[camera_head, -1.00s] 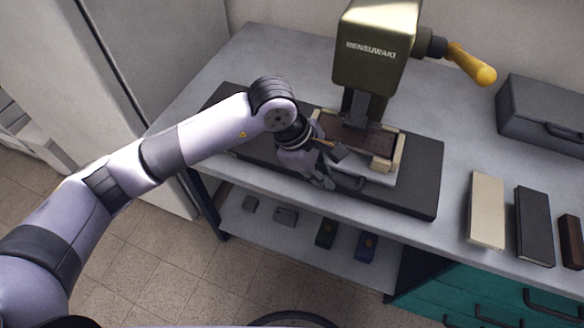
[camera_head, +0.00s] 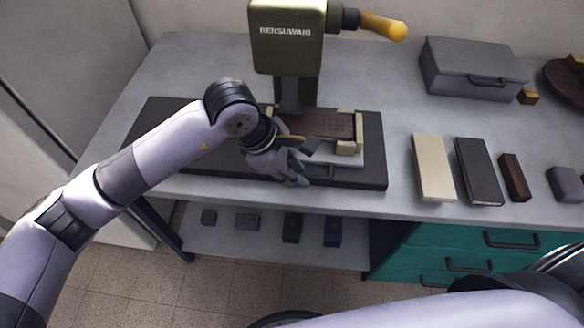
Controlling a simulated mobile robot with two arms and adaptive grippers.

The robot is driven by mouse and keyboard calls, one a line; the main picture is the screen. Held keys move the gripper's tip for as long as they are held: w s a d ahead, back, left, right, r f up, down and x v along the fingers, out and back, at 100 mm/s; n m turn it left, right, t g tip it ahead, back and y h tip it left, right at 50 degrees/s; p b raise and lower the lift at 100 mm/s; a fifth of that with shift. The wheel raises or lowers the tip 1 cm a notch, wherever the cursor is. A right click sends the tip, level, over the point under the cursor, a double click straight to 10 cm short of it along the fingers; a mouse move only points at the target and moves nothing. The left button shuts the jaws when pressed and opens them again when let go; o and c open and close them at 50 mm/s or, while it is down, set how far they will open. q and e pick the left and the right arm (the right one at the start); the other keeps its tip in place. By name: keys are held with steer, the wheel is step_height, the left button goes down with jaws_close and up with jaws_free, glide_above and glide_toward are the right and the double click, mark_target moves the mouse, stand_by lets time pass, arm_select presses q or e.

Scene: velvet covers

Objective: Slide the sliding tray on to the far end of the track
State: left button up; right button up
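The sliding tray (camera_head: 357,158) is pale, with a dark brown block (camera_head: 328,124) and tan corner pieces on it. It sits below the olive press head, towards the right part of the long black track base (camera_head: 374,150). My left gripper (camera_head: 303,165) is at the front left side of the tray, low over the base, and hides part of the tray's front edge. Its fingers overlap the tray in the picture; whether they touch or grip it I cannot tell. My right gripper is out of view; only part of my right arm shows at the bottom right.
The olive press (camera_head: 287,38) with a yellow-ended handle (camera_head: 383,26) stands behind the tray. To the right lie a cream block (camera_head: 433,166), a black block (camera_head: 478,170) and a grey case (camera_head: 471,68). A lower shelf (camera_head: 262,243) holds small items.

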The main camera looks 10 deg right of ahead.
arm_select(q)
steer(key=shift+o, duration=1)
steer(key=shift+w+a, duration=0.1)
steer(key=shift+r, duration=0.25)
steer(key=v, duration=1.1)
steer(key=shift+a+r, duration=0.2)
steer(key=shift+r, duration=0.05)
